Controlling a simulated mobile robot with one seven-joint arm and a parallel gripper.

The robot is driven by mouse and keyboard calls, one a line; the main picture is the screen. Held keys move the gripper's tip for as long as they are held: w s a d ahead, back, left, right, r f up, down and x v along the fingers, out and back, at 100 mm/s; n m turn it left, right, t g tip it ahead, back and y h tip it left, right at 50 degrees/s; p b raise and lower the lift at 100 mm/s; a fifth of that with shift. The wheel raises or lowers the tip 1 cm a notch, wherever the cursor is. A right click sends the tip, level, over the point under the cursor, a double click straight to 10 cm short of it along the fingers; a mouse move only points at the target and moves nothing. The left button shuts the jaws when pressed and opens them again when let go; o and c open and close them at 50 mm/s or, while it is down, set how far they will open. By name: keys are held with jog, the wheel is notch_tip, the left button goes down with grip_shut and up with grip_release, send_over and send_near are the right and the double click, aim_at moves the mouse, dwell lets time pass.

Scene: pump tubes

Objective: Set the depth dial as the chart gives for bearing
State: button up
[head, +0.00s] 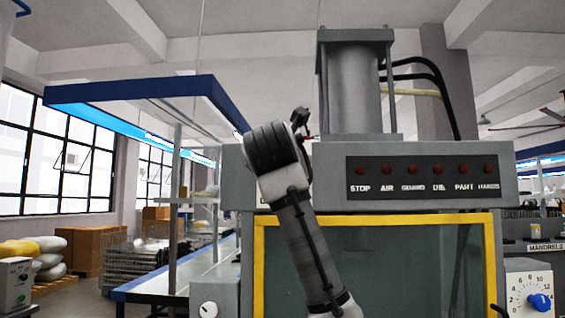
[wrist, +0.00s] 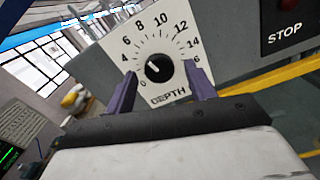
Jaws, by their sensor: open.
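The depth dial (wrist: 158,69) shows in the wrist view as a black round knob on a white plate marked DEPTH, with a scale from 0 to 16. A small pale mark on the knob seems to face up and left, but its exact reading is too small to tell. My gripper (wrist: 159,72) is open, its two purple fingers on either side of the knob in the picture. I cannot tell whether they touch it. In the head view I cannot make out the depth dial or the fingertips near my arm. No chart is readable in either view.
The press has a lamp panel (head: 430,179) beginning with STOP, and a yellow-framed window (head: 375,219) below. Another dial with a blue knob (head: 541,302) is at the lower right. A white knob (head: 208,310) is at the lower left. A blue-edged bench stands left of the press.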

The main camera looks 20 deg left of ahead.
jog(key=shift+w+a, duration=0.2)
jog(key=shift+w, duration=0.45)
jog(key=c, duration=0.9)
jog(key=shift+c, duration=0.2)
jog(key=shift+m+p, duration=0.35)
jog(key=shift+m, duration=0.05)
jog(key=m+p, duration=0.5)
jog(key=m, duration=1.4)
jog(key=shift+r+m, duration=0.15)
jog(key=shift+m, duration=0.25)
jog(key=shift+p, duration=0.3)
